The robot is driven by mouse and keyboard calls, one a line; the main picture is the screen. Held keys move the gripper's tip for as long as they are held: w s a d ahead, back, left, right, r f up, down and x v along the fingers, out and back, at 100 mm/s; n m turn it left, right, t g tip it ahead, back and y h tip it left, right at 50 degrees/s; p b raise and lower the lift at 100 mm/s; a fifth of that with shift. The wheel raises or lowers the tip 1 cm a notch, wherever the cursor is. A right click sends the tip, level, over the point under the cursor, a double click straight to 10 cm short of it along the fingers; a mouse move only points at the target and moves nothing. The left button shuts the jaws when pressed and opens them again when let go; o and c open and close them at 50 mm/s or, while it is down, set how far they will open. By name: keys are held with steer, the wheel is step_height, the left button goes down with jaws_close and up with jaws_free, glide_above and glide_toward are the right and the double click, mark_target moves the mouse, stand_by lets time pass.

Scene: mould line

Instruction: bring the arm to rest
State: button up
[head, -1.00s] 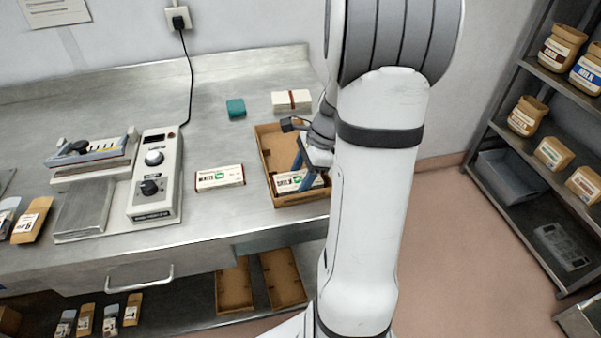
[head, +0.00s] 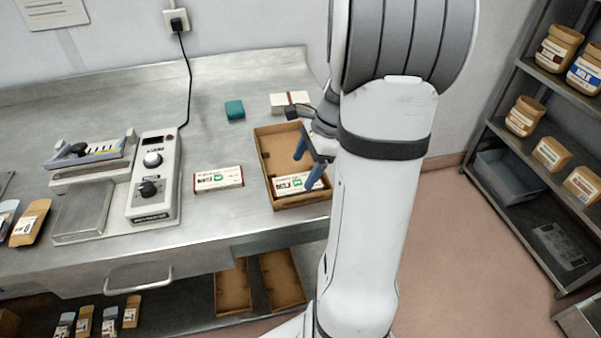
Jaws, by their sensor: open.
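My gripper (head: 308,165) is open, its two blue fingers pointing down over the brown cardboard tray (head: 262,165) on the steel bench. A white labelled box (head: 288,184) lies in the near end of the tray, close below one finger. I cannot tell whether that finger touches it. My white arm stands in front of the tray's right side and hides part of the bench there.
Another labelled box (head: 218,179) lies on the bench left of the tray. A teal block (head: 235,110) and a banded white stack (head: 289,101) sit behind. A control unit (head: 155,175) stands left. A shelf rack (head: 540,150) is at right.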

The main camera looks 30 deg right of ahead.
steer(key=v, duration=0.4)
steer(key=shift+r, duration=0.1)
steer(key=s+a+r+n+h, duration=0.2)
steer(key=s+a+n, duration=0.3)
steer(key=a+n, duration=0.3)
steer(key=s+a+r+n+t+h, duration=0.1)
steer(key=s+a+n, duration=0.5)
steer(key=n, duration=0.7)
steer(key=shift+s+a+r+t+h, duration=0.2)
steer(key=shift+a+r+t+h, duration=0.3)
steer(key=shift+a, duration=0.55)
